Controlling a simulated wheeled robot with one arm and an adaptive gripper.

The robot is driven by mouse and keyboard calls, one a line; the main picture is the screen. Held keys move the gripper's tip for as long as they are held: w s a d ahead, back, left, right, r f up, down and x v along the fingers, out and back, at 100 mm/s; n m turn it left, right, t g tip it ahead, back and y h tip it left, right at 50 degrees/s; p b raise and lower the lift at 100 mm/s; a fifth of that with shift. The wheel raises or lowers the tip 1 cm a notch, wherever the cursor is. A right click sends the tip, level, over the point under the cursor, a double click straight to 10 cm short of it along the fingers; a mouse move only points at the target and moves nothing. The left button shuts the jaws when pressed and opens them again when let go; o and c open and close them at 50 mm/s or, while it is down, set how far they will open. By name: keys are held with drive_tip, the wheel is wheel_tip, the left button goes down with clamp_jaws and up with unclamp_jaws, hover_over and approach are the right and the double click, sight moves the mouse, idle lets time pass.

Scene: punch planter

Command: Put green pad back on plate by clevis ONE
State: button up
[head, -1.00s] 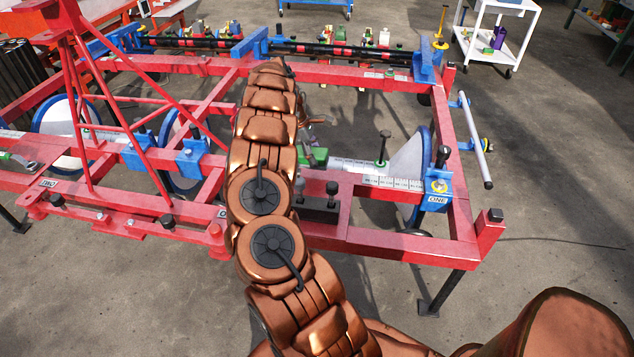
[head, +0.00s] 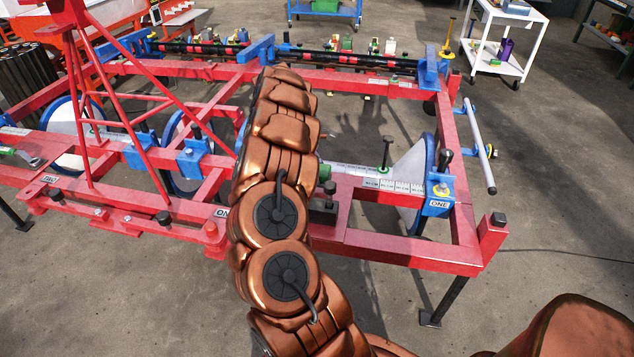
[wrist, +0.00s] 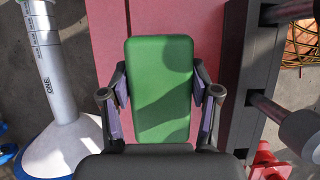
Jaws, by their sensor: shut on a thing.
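In the wrist view, the green pad (wrist: 160,88) is a flat rectangle between the two fingers of my gripper (wrist: 161,98), which is shut on its sides. The pad lies in front of a pink-red plate (wrist: 106,45); I cannot tell whether they touch. Left of it is a pale graduated tube (wrist: 45,60) marked ONE, ending in a pale cone. My arm hides my gripper and the pad there.
A dark grey block (wrist: 238,70) stands close to the pad's right, with dark rods beside it. In the head view, a red frame (head: 400,250) spreads around the arm. A white cart (head: 500,45) stands at the back right.

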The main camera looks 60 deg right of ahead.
drive_tip(key=shift+f+b, duration=0.3)
drive_tip(key=shift+f, duration=1.3)
drive_tip(key=shift+f, duration=0.3)
drive_tip(key=o, duration=1.1)
drive_tip(key=shift+b, duration=0.45)
